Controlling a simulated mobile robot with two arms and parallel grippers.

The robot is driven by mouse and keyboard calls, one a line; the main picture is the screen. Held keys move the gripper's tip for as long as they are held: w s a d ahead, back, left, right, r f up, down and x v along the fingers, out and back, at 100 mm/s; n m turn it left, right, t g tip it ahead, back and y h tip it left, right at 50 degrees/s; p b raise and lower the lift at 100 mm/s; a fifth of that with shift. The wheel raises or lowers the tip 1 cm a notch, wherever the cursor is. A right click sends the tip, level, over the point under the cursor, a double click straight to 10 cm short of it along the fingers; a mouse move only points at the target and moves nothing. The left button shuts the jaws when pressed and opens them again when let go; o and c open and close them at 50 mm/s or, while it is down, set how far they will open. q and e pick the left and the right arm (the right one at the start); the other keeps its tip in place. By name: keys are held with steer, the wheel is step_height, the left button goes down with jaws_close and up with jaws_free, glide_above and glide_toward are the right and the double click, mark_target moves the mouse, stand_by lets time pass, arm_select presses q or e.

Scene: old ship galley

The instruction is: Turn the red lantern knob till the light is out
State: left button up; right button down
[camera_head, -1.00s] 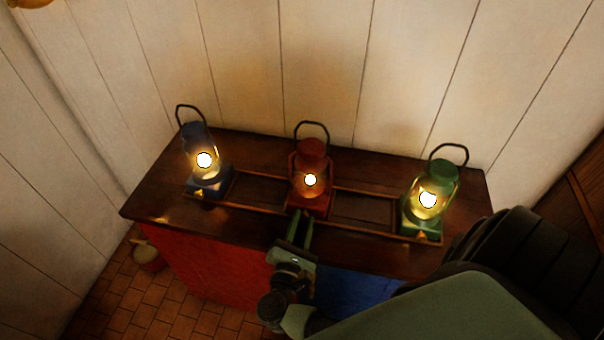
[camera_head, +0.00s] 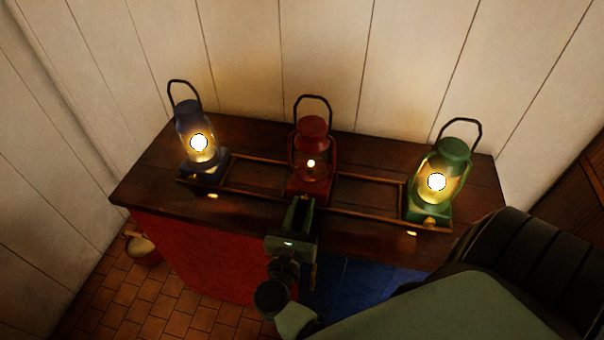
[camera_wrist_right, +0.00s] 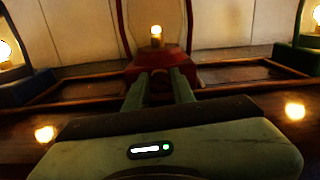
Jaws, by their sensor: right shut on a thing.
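The red lantern (camera_head: 313,131) stands in the middle of the wooden counter, upright, with a small dim flame. It also shows in the right wrist view (camera_wrist_right: 159,60), straight ahead between my fingers. My right gripper (camera_head: 300,203) is at the front of the red lantern's base. In the right wrist view its two fingers (camera_wrist_right: 160,80) are close together, shut on the knob at the lantern's front. The knob itself is mostly hidden by the fingers. My left gripper is not in view.
A lit blue lantern (camera_head: 190,120) stands to the left and a lit green lantern (camera_head: 452,152) to the right. A low wooden rail frame (camera_head: 369,180) runs between the lanterns on the counter (camera_head: 150,192). A plank wall (camera_head: 320,50) rises behind.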

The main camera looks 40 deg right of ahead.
steer(key=shift+n, duration=0.3)
steer(key=c, duration=1.5)
jaws_free()
steer(key=shift+o, duration=0.2)
